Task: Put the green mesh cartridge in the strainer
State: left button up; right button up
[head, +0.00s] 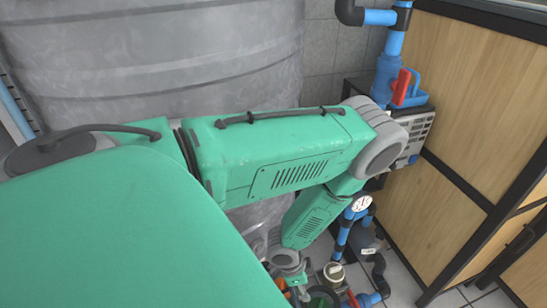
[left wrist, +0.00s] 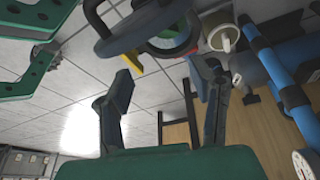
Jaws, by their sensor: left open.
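My left gripper (left wrist: 165,80) is open and empty in the left wrist view, its two dark fingers spread apart. In the head view only part of the left gripper (head: 296,290) shows at the bottom edge, below my green arm. A round dark-rimmed thing with green inside (left wrist: 175,42) lies beyond the fingertips; it also shows at the bottom of the head view (head: 322,298). I cannot tell whether this is the green mesh cartridge. A cream cup-like opening (left wrist: 222,38), possibly the strainer, is beside it; it also shows in the head view (head: 333,271). My right gripper is not in view.
Blue pipes (head: 345,235) with a pressure gauge (head: 361,205) stand close to the right of the cream opening. A large grey tank (head: 170,50) fills the back left. Wooden panels (head: 470,100) stand on the right. A dark curved handle-like part (left wrist: 135,30) is near the left finger.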

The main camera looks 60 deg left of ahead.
pick_arm(q)
jog(key=s+d+r+n+g+y, duration=0.2)
jog(key=s+r+n, duration=0.3)
jog(key=s+r, duration=0.7)
jog(key=shift+s+d+r+n, duration=0.2)
jog(key=shift+s+r+n, duration=0.2)
jog(key=shift+s, duration=0.15)
